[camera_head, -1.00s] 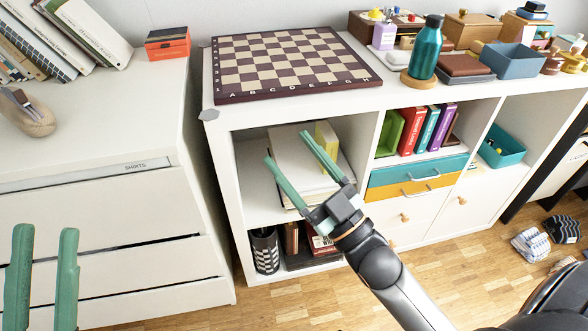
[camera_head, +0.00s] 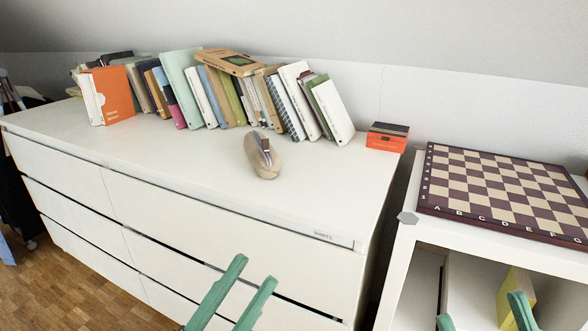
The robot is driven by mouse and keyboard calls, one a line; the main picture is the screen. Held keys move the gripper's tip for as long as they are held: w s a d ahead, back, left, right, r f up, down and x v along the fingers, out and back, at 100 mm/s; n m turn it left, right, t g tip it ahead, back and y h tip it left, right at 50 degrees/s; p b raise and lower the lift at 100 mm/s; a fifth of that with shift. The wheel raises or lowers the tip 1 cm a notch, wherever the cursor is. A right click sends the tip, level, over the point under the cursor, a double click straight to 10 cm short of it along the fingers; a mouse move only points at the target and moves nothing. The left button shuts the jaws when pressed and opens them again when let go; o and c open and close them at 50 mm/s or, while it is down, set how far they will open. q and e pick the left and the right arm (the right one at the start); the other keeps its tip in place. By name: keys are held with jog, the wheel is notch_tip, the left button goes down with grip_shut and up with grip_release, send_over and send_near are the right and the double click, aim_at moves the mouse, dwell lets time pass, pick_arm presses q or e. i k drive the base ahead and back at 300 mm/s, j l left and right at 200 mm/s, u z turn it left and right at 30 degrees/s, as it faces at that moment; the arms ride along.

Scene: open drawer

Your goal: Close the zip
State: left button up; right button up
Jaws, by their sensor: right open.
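A small tan, rounded pouch-like object (camera_head: 264,166) lies on top of the white dresser, near the middle. A dark, narrow item shows along its top; I cannot make out a zip or tell whether one is open. My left gripper (camera_head: 254,273), with green fingers, is in front of the dresser drawers, below and apart from the pouch. Its fingers are apart with nothing between them. My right gripper (camera_head: 482,311) is at the bottom right edge, by the white shelf unit. Its fingers are wide apart, and most of it is cut off by the frame.
The white dresser (camera_head: 165,150) has a row of books (camera_head: 203,95) along its back and a small orange box (camera_head: 387,136) at its right end. Its front top is clear around the pouch. A chessboard (camera_head: 505,190) lies on the shelf unit (camera_head: 400,260) to the right.

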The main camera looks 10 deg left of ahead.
aim_at(266, 141)
jog(key=i+j+u, duration=0.55)
jog(key=i+u, duration=0.2)
jog(key=i, duration=0.05)
